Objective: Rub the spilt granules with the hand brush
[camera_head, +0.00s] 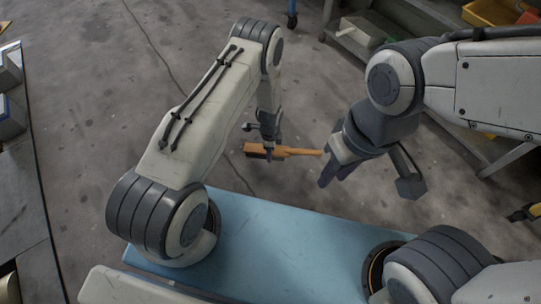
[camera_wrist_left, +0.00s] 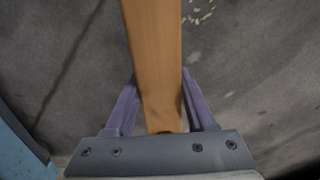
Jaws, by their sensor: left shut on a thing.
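The hand brush (camera_head: 298,151) has an orange-brown wooden body with dark bristles at its left end in the head view. My left gripper (camera_head: 268,156) is shut on it, holding it over the floor. In the left wrist view, the wooden body (camera_wrist_left: 152,55) runs between the two purple fingers of my left gripper (camera_wrist_left: 160,100). Pale spilt granules (camera_wrist_left: 199,16) lie on the floor at the top of that view, right of the brush. I cannot make them out in the head view. My right gripper (camera_head: 335,175) is empty beside the brush's right end, its fingers apart.
The grey concrete floor (camera_head: 110,110) is stained and mostly clear. My blue base fills the lower middle. A metal bench (camera_head: 25,170) stands at the left. Shelving with a grey box (camera_head: 362,30) and a yellow bin (camera_head: 490,12) stands at the upper right.

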